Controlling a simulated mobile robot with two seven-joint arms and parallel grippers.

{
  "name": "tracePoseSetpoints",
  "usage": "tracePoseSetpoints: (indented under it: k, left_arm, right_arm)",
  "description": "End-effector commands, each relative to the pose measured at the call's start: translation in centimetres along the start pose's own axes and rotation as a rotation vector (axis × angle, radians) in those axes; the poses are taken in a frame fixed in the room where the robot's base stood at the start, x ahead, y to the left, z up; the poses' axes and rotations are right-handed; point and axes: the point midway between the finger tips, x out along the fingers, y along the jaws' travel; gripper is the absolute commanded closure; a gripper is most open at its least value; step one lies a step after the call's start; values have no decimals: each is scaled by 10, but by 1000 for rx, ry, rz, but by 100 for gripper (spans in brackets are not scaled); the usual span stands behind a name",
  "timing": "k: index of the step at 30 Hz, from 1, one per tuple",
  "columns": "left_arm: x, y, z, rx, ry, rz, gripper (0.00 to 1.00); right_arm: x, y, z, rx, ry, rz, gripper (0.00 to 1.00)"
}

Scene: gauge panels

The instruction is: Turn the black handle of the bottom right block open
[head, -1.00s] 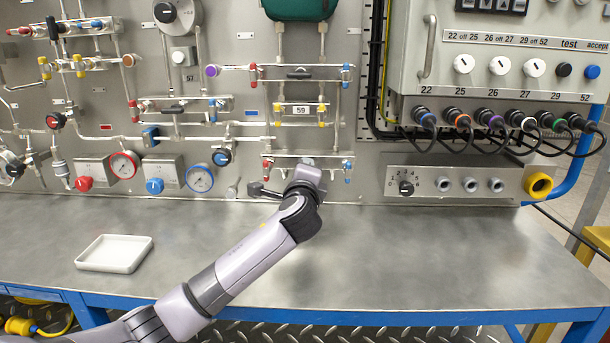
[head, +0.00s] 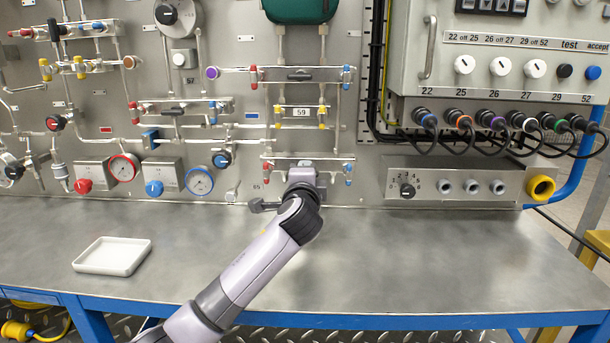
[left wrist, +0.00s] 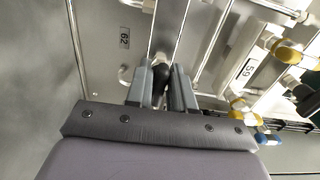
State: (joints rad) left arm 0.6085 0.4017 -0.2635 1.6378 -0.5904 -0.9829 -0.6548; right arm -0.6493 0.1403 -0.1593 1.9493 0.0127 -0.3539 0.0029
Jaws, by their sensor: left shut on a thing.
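The bottom right block (head: 333,167) is a metal bar on the panel with red and blue end fittings, low in the middle of the head view. My left gripper (left wrist: 162,85) is at its middle; in the head view my wrist hides the fingers and the handle. In the left wrist view the black handle (left wrist: 162,68) shows between the two grey fingers, which are shut on it. How far the handle is turned is hard to tell. My right gripper is not in view.
Above the block are a yellow-ended valve bar (head: 300,125) and another bar with a black handle (head: 300,74). Pressure gauges (head: 200,180) stand to the left. A white tray (head: 113,270) lies on the steel bench (head: 420,250), otherwise clear.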

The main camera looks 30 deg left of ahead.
Motion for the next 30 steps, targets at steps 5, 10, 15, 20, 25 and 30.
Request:
tracePoseSetpoints:
  k: [5, 10, 15, 20, 25, 30]
  left_arm:
    - [0, 2, 0, 1, 1, 4, 62]
    - [0, 1, 0, 1, 1, 2, 62]
    - [-2, 1, 0, 1, 1, 1, 62]
    - [-14, 2, -1, 2, 2, 1, 62]
    - [-37, 2, -1, 0, 3, 1, 62]
    - [-58, 2, -1, 0, 3, 2, 62]
  right_arm:
    - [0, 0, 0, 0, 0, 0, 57]
    - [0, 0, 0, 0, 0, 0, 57]
    - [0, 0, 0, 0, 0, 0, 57]
    - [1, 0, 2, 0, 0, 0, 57]
    - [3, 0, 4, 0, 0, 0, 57]
    - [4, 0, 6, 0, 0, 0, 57]
